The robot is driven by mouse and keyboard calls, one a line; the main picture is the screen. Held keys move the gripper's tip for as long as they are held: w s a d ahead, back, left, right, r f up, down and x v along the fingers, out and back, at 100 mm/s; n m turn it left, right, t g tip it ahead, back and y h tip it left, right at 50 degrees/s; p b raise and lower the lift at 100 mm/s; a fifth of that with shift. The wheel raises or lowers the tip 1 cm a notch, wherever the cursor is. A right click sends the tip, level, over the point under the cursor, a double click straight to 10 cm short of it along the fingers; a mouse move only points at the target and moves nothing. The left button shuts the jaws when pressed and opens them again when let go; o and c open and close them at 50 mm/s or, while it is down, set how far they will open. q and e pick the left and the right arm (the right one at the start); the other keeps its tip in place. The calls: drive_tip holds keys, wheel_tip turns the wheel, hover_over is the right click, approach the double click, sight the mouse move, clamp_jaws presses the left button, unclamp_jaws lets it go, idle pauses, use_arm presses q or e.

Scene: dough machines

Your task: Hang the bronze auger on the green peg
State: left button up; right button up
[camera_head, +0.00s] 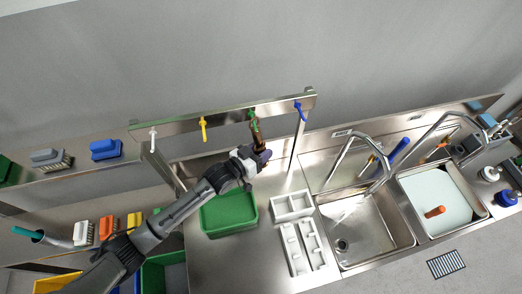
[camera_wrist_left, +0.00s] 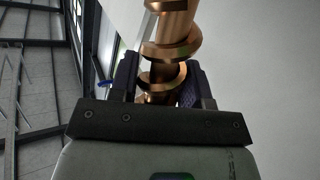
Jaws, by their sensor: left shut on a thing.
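The bronze auger (camera_head: 256,130) stands roughly upright at the rail in the head view. Its top is at the green peg (camera_head: 252,112); I cannot tell whether it is on the peg or just in front of it. My left gripper (camera_head: 261,155) is shut on the auger's lower part. In the left wrist view the bronze auger (camera_wrist_left: 174,30) runs up between the two dark fingers of my left gripper (camera_wrist_left: 158,85), and its far end is out of frame. My right gripper is not in view.
The steel peg rail (camera_head: 225,118) also carries a white peg (camera_head: 153,134), a yellow peg (camera_head: 203,124) and a blue peg (camera_head: 298,106). Below are a green tray (camera_head: 228,213), white trays (camera_head: 292,205) and two sinks (camera_head: 376,228). Brushes (camera_head: 106,148) lie at left.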

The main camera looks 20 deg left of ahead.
use_arm(q)
drive_tip(key=o, duration=1)
drive_tip(key=shift+o, duration=1.3)
drive_tip(key=shift+s+a, duration=0.1)
drive_tip(key=shift+s, duration=0.05)
drive_tip(key=shift+s+a+r+p, duration=0.1)
drive_tip(key=shift+s+a+p, duration=0.05)
drive_tip(key=shift+s+p, duration=0.2)
drive_tip(key=shift+p+v, duration=1.05)
drive_tip(key=shift+v, duration=0.45)
